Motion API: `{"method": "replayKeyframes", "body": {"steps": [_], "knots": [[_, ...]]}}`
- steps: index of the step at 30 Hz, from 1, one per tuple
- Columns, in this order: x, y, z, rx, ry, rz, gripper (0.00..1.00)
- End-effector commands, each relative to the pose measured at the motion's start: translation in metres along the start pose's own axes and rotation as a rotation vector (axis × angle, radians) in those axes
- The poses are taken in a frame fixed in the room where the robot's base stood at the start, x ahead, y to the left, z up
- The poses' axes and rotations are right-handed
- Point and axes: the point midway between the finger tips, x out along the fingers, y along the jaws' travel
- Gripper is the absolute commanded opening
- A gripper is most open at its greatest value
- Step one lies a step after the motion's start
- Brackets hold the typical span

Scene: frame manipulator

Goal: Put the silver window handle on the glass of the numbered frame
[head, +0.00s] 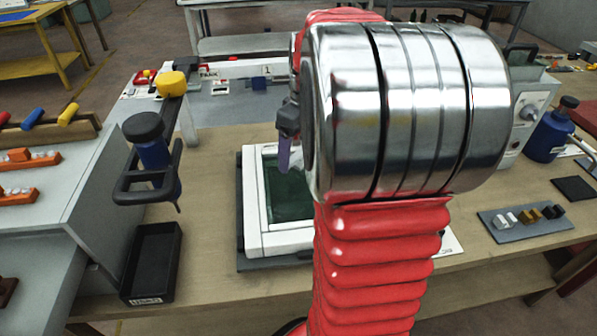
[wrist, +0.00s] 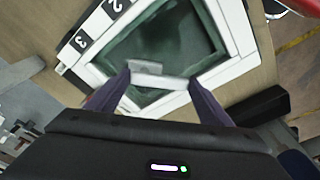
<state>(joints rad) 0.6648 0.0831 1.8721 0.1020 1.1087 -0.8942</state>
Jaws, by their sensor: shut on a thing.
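The numbered frame (head: 255,215) is a white frame around dark green glass (head: 285,195), on the wooden table in the head view, partly hidden by my red arm. In the wrist view the frame (wrist: 232,30) shows with black number labels 2 and 3 at its upper left, and its glass (wrist: 165,45) fills the middle. My gripper (wrist: 158,82) is shut on the silver window handle (wrist: 160,80), a pale bar between the purple fingertips. The handle appears over the glass near one edge of the frame; I cannot tell whether it touches. In the head view my gripper (head: 284,160) is mostly hidden.
A black open tray (head: 152,265) stands left of the frame. A black stand holds a blue bottle (head: 152,150) nearby. At right are a grey plate with small blocks (head: 522,220) and another blue bottle (head: 551,135). Bare tabletop lies between the tray and the frame.

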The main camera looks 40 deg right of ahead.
Motion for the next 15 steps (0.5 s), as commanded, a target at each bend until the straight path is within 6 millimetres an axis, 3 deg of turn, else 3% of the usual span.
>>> {"method": "replayKeyframes", "body": {"steps": [5, 15], "knots": [[0.023, 0.0, 0.003, 0.001, -0.001, -0.001, 0.5], [0.025, 0.001, 0.003, 0.001, 0.0, 0.0, 0.5]]}}
